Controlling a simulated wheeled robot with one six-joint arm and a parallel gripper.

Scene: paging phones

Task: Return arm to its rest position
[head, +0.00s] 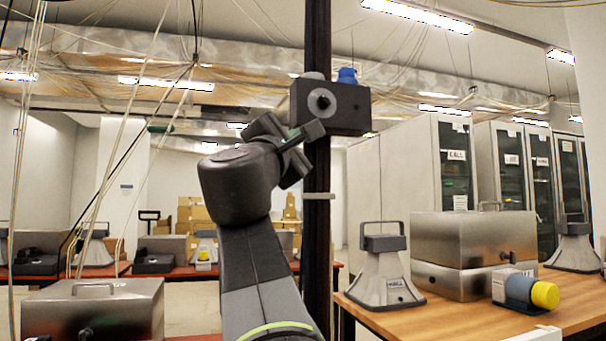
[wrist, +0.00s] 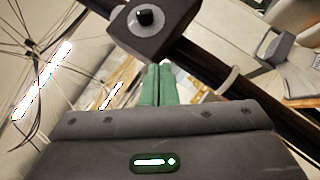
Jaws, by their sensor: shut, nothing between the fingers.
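My arm rises from the bottom centre of the head view, bent at its dark elbow. My gripper (head: 297,136) is raised in front of a dark post (head: 318,215), just below and left of a dark box on it (head: 352,103). In the wrist view, the green fingers of my gripper (wrist: 157,68) are together with nothing between them. They point at the lower edge of the box (wrist: 168,38), which has a round dial with a black knob. Whether the fingertips touch the box cannot be told.
A wooden table (head: 450,318) at the right holds a grey handled device (head: 383,265), a metal case (head: 470,245) and a blue-and-yellow item (head: 530,292). Another metal case (head: 95,308) is at lower left. Cables hang at left. Tall cabinets (head: 440,165) stand behind.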

